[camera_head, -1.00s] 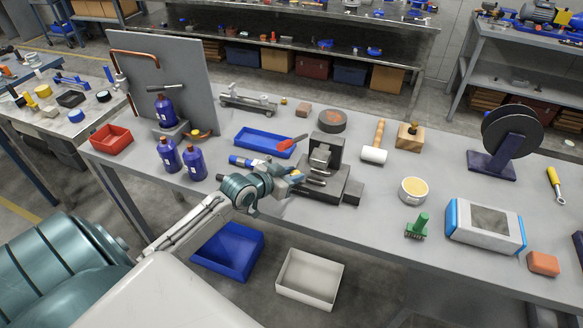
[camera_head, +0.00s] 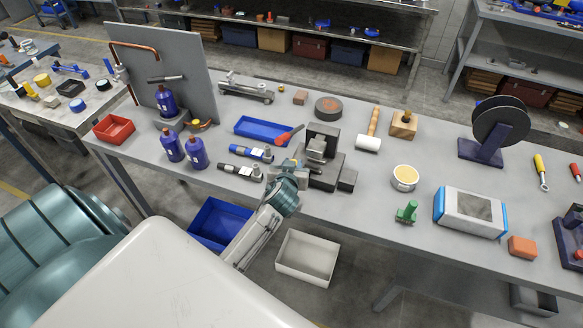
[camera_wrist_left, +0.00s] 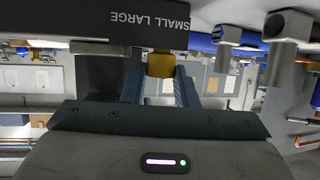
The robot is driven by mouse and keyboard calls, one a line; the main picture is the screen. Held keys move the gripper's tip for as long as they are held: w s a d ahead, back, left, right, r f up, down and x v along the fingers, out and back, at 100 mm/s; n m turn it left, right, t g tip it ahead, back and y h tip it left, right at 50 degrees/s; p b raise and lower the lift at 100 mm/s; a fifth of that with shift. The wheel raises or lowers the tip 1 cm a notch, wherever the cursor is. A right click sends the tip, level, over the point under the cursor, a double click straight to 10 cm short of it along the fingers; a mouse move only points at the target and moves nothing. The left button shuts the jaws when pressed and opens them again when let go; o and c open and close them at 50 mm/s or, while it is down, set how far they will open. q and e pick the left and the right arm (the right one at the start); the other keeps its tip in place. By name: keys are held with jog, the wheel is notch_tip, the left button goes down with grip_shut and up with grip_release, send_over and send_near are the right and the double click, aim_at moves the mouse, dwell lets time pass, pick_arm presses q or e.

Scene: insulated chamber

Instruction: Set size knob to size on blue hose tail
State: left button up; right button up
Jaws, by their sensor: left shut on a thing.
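My left gripper (camera_wrist_left: 160,78) is shut on the yellow-brass size knob (camera_wrist_left: 161,63), one finger on each side. The knob sits under a dark panel (camera_wrist_left: 120,25) printed "SMALL LARGE"; its exact setting is hidden. In the head view my left gripper (camera_head: 300,168) is at the front left of the dark block-shaped device (camera_head: 326,168), and the knob is hidden there. The blue hose tail (camera_head: 248,153), with a white tag and grey end fitting, lies left of the device. A black hose tail (camera_head: 238,172) lies in front of it. The tag writing is too small to read. My right gripper is not in view.
A blue tray (camera_head: 262,130) with a red-handled tool (camera_head: 290,134) lies behind the hose tails. Blue bottles (camera_head: 197,155) stand at left. A mallet (camera_head: 368,143) and tin (camera_head: 405,178) lie right of the device. The table front between them is clear.

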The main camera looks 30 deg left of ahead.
pick_arm(q)
jog(key=shift+n+g+y+b, duration=0.3)
jog(key=shift+n+b, duration=0.1)
jog(key=o, duration=1)
jog(key=shift+d, duration=0.1)
jog(key=shift+s+d+r, duration=0.1)
jog(key=shift+s+d, duration=0.05)
jog(key=shift+s, duration=0.2)
jog(key=b+v, duration=0.3)
jog(key=v, duration=0.7)
